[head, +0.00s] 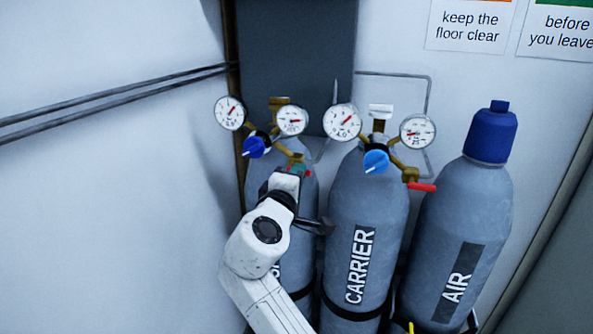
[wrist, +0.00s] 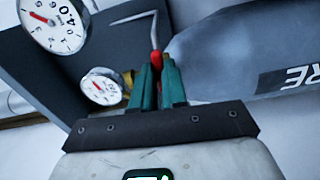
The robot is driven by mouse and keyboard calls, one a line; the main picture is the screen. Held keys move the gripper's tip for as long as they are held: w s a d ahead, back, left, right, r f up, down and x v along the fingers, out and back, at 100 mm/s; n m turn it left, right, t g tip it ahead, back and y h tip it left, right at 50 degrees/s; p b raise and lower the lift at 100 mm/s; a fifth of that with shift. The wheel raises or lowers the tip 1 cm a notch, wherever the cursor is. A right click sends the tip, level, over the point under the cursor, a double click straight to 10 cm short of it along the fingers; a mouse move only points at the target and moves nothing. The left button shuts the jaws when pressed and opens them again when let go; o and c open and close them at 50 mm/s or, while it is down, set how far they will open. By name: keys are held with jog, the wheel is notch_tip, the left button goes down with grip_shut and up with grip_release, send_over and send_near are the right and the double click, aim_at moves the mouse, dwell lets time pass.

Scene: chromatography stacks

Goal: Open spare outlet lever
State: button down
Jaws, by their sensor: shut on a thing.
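The spare cylinder (head: 257,183) is the left one of the grey cylinders; my arm covers most of its label, and "RE" shows on it in the wrist view (wrist: 230,55). Its brass regulator carries two gauges and a dark blue knob (head: 254,147). The red outlet lever (wrist: 155,62) shows in the wrist view, its end between my green fingertips. My gripper (wrist: 158,80) is shut on the lever. In the head view my gripper (head: 297,170) is just below the right gauge of the spare regulator. The lever's pivot and exact angle are hard to make out.
The carrier cylinder (head: 362,215) stands close on the right, with a light blue knob (head: 376,161) and a red lever (head: 421,187). The air cylinder (head: 465,205) has a blue cap. Wall pipes (head: 120,95) run at the left.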

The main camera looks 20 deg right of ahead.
jog(key=shift+n+p, duration=0.3)
jog(key=shift+n, duration=0.2)
jog(key=c, duration=1.2)
grip_release()
jog(key=shift+r, duration=0.1)
jog(key=shift+o, duration=0.2)
jog(key=b+v, duration=0.3)
jog(key=v, duration=0.8)
